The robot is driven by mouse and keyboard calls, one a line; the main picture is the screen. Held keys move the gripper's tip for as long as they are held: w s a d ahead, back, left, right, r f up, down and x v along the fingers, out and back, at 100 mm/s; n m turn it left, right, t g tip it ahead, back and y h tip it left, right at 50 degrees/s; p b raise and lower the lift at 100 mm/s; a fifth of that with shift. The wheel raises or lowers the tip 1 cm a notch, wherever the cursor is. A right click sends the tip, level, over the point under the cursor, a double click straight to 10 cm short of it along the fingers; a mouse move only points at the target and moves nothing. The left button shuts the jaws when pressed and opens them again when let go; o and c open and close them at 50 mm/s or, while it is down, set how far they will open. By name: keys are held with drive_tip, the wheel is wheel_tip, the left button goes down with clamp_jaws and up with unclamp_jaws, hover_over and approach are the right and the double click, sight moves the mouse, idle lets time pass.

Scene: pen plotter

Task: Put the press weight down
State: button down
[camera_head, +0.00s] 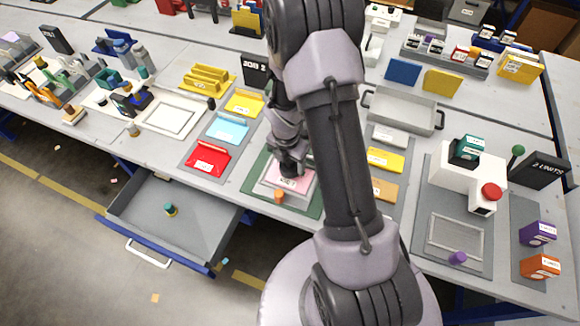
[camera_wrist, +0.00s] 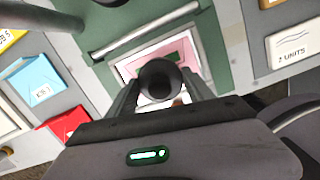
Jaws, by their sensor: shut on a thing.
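My gripper (camera_head: 288,165) is over the green board (camera_head: 250,188) at the middle of the table's front edge. In the wrist view my gripper (camera_wrist: 162,98) is shut on a dark round-topped piece, which I take as the press weight (camera_wrist: 160,78). Behind it lies a pink sheet (camera_wrist: 178,52) in a pale frame, which also shows in the head view (camera_head: 290,178). The weight's lower part is hidden. I cannot tell whether it touches the sheet. In the head view my gripper and arm hide most of it.
An orange knob (camera_head: 279,196) stands at the board's front. Red (camera_head: 207,158), blue (camera_head: 229,128) and yellow (camera_head: 245,102) trays are to the left. Yellow (camera_head: 384,158) and orange (camera_head: 384,189) blocks lie to the right. An open drawer (camera_head: 195,232) juts out below the table at left.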

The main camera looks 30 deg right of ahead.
sight(290, 168)
wheel_tip(290, 168, down, 3)
drive_tip(key=shift+f+b, duration=0.1)
drive_tip(key=shift+b, duration=0.65)
drive_tip(key=shift+r, duration=0.2)
drive_tip(key=shift+c, duration=2)
unclamp_jaws()
drive_tip(key=shift+f, duration=0.15)
